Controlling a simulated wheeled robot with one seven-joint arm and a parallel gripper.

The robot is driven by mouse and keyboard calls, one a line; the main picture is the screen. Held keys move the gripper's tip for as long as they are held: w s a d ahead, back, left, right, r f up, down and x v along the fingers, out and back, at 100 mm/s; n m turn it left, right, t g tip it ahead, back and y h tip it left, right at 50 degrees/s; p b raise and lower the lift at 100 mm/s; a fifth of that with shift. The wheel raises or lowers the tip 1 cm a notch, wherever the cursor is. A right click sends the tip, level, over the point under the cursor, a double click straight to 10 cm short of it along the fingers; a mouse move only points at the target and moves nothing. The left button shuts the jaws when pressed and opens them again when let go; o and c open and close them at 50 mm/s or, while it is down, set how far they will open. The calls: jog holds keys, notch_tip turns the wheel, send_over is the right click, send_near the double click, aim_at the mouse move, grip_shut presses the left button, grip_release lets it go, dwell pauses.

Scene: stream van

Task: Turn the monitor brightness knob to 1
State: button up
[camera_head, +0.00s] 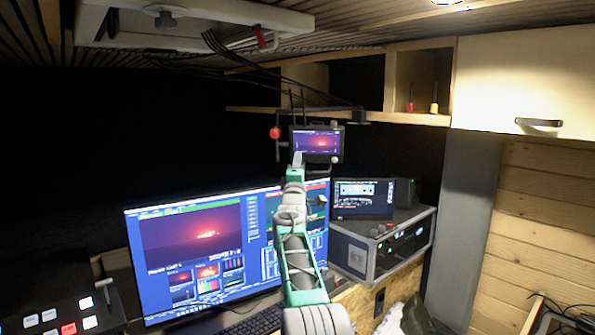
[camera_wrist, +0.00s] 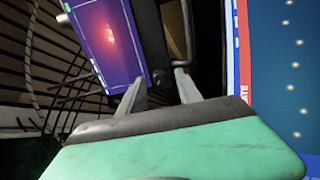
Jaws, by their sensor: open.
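A small field monitor (camera_head: 316,141) with a reddish picture hangs below the wooden shelf in the head view. In the wrist view its purple screen (camera_wrist: 108,35) is close and tilted, at the upper left. A small dark round part, possibly the brightness knob (camera_wrist: 159,77), sits at the monitor's lower corner. My gripper (camera_head: 297,158) reaches up in front of the monitor's lower left. In the wrist view my gripper (camera_wrist: 160,85) is open, its two fingers apart on either side of that dark part. I cannot tell whether they touch it. No knob setting is readable.
A large screen (camera_head: 190,240) stands behind my arm. A second small screen (camera_head: 362,198) and a rack case (camera_head: 385,245) are at right. A red ball knob (camera_head: 274,132) and bracket are left of the monitor. A shelf (camera_head: 340,112) with cables lies above it.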

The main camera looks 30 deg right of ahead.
jog(key=b+v, duration=0.4)
jog(key=v, duration=0.3)
jog(key=shift+s+a+b, duration=0.2)
jog(key=shift+s+b, duration=0.05)
jog(key=shift+b, duration=0.15)
